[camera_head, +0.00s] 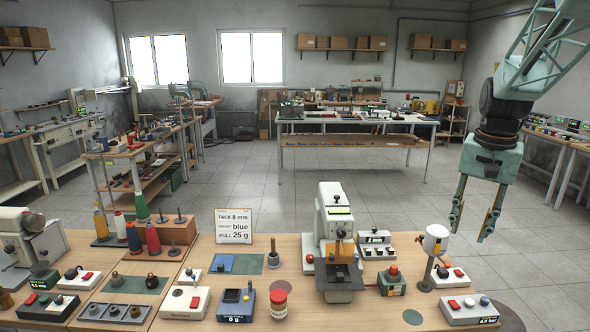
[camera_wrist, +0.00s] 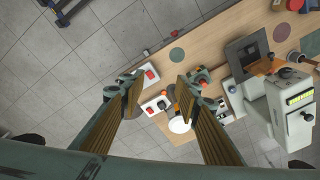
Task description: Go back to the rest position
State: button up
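My gripper (camera_head: 472,212) hangs from the arm at the right of the head view, fingers pointing down, above and beyond the right end of the workbench (camera_head: 412,318). Its two fingers are apart with nothing between them. In the wrist view the gripper (camera_wrist: 157,85) also shows spread fingers, with bench items seen far below between them. The fingers touch nothing that I can see.
A white-topped post (camera_head: 436,240) stands on the bench near the gripper's left. A white press machine (camera_head: 335,230), a sign card (camera_head: 235,226) and thread cones (camera_head: 150,237) stand further left. Open floor (camera_head: 545,250) lies at the right.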

jog(key=s+a+r+n+t, duration=0.1)
jog(key=s+a+r+n, duration=0.1)
jog(key=s+a+r, duration=0.5)
jog(key=s+a+r+n, duration=0.2)
jog(key=s+a+r, duration=0.1)
jog(key=s+a, duration=0.8)
jog(key=s+a+f+n+t, duration=0.1)
jog(key=s+a+n, duration=0.1)
jog(key=s, duration=0.9)
jog(key=s+a+f+n, duration=0.1)
jog(key=s+a, duration=0.3)
jog(key=s, duration=0.7)
jog(key=shift+a+n+t+y, duration=0.3)
jog(key=shift+n+t, duration=0.1)
jog(key=shift+a, duration=0.1)
